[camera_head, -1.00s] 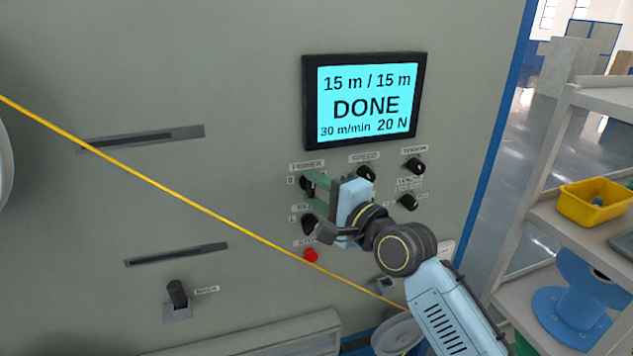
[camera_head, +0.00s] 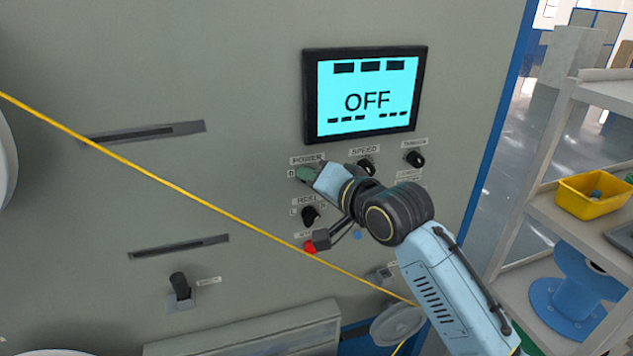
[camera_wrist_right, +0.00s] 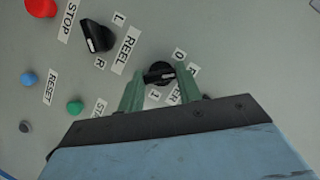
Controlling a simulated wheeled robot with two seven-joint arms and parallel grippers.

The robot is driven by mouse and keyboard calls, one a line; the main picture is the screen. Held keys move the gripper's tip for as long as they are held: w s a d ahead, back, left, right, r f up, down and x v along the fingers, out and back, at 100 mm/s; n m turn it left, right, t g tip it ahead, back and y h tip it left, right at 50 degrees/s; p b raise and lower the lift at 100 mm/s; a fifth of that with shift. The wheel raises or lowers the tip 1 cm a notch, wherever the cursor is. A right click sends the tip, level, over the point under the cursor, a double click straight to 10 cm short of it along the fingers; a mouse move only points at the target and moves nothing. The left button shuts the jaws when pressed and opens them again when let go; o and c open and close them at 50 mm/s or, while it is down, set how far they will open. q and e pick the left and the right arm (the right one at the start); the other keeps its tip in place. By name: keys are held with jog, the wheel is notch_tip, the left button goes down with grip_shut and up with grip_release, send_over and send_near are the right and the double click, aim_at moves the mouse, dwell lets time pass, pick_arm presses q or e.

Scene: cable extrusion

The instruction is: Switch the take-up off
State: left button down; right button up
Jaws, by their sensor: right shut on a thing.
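The take-up's grey panel (camera_head: 250,90) fills most of the head view. Its screen (camera_head: 366,95) reads OFF, with dark bars above and below the word. My right gripper (camera_head: 305,174) is at the knob under the POWER label, and the gripper hides most of that knob. In the right wrist view the black power knob (camera_wrist_right: 159,73) sits between the green fingers of my right gripper (camera_wrist_right: 160,85), which are shut on it. The knob's white line points toward the 0 side. My left gripper is not in view.
Nearby are the REEL knob (camera_head: 310,215), the SPEED knob (camera_head: 366,167) and the red stop button (camera_head: 310,247). A yellow cable (camera_head: 200,208) runs diagonally across the panel. A shelf with a yellow bin (camera_head: 592,196) and a blue spool (camera_head: 568,300) stands at right.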

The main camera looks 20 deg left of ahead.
jog(key=shift+n, duration=0.3)
dwell(0.4)
jog(key=o, duration=1)
jog(key=b+v, duration=0.2)
jog(key=v, duration=1.1)
jog(key=shift+s+d+r, duration=0.1)
jog(key=shift+s+r, duration=0.05)
jog(key=shift+s, duration=0.05)
